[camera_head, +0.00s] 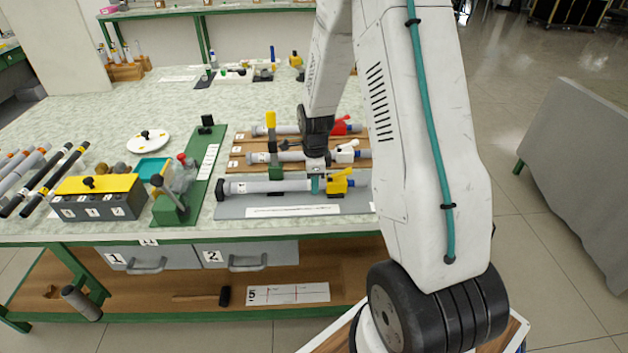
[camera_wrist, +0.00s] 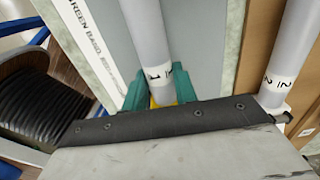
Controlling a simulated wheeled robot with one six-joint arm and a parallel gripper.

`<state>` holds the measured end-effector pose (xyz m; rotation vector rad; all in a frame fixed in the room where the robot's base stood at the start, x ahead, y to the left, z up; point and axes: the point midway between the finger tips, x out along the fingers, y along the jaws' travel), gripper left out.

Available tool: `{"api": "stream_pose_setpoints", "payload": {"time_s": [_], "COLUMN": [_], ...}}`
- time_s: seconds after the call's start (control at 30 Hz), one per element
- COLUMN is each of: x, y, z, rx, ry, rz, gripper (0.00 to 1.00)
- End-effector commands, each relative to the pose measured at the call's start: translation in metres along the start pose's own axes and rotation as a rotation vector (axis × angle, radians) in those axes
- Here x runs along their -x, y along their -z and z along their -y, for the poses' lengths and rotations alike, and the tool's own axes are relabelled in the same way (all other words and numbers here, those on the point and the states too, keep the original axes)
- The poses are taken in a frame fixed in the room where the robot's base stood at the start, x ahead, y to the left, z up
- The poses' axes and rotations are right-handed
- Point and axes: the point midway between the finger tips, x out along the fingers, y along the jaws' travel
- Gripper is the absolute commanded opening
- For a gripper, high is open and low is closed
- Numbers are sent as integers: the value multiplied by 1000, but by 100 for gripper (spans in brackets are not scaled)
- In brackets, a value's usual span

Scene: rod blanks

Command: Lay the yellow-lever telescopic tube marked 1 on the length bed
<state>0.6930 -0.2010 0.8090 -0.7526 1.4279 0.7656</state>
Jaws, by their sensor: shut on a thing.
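The telescopic tube (camera_head: 270,187) is a grey tube with a black left end and a yellow lever (camera_head: 340,182) at its right. It lies level along the far side of a grey plate (camera_head: 228,212) with a white printed strip, which looks like the length bed. I cannot tell whether it touches the plate. My gripper (camera_head: 316,184) is shut on the tube near its lever end. In the wrist view, green fingers (camera_wrist: 158,92) stand either side of the tube (camera_wrist: 148,35), at a white band with black marking. The lever is mostly hidden there.
A wooden rack (camera_head: 236,153) behind holds a white-lever tube (camera_head: 345,152) and a red-lever tube (camera_head: 345,127). A green fixture (camera_head: 205,175) stands left, near a yellow-topped grey box (camera_head: 110,200) and several dark rods. The table's front edge is close to the plate.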

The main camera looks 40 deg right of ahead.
Motion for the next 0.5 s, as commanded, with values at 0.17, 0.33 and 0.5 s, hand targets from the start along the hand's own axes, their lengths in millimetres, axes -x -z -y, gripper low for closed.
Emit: {"api": "stream_pose_setpoints", "payload": {"time_s": [0.17, 0.33, 0.5], "x": [-4, -4, -4], "y": [0, 0, 0], "z": [0, 0, 0], "rx": [0, 0, 0], "ry": [-1, 0, -1], "rz": [0, 0, 0], "gripper": [16, 54, 54]}}
